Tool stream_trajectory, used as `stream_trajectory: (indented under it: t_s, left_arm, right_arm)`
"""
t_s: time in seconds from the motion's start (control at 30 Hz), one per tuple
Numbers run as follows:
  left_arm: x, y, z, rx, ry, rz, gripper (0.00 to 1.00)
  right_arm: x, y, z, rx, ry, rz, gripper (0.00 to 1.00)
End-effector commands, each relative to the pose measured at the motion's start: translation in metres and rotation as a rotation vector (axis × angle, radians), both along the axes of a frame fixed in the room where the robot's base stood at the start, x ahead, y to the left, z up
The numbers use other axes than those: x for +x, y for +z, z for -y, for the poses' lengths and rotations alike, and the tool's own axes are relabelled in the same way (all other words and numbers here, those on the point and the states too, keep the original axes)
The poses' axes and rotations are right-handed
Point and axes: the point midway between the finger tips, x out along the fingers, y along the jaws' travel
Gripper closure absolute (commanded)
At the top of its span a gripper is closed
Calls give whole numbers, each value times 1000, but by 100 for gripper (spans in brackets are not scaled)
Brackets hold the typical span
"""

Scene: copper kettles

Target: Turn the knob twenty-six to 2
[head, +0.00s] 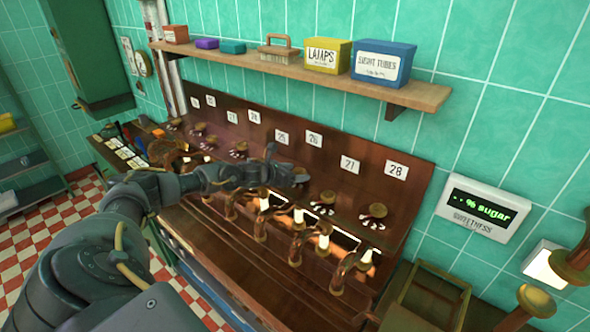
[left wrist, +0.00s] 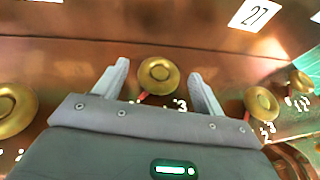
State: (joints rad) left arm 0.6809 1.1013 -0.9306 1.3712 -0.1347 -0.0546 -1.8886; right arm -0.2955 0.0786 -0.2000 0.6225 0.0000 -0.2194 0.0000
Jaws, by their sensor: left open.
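Knob twenty-six (left wrist: 158,75) is a round brass knob on the copper-brown panel. In the left wrist view it sits between the two fingers of my left gripper (left wrist: 158,86), which are apart and not visibly touching it. In the head view my left gripper (head: 285,172) reaches the panel below the 26 label (head: 313,138), at the knob (head: 301,179). My right gripper is not in view.
Neighbouring knobs stand close: twenty-seven (head: 325,199) and twenty-eight (head: 375,212) to the right, others to the left. Brass taps with glowing tubes (head: 323,238) stand below. A wooden shelf (head: 425,94) with boxes hangs above. A sugar display (head: 483,211) is at right.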

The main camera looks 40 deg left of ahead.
Motion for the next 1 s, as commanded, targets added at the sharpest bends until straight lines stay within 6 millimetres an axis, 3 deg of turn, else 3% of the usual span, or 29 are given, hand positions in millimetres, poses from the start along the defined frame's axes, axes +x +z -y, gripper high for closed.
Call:
stream_trajectory:
  t_s: [0.3, 0.63, 1.0]
  left_arm:
    - [2, -1, 0, 0, 1, 0, 31]
    - [2, -1, 0, -1, 1, 0, 74]
    - [1, -2, 2, -2, 67, 1, 75]
  right_arm:
    - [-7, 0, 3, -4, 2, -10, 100]
    - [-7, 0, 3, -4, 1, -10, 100]
    - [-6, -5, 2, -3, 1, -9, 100]
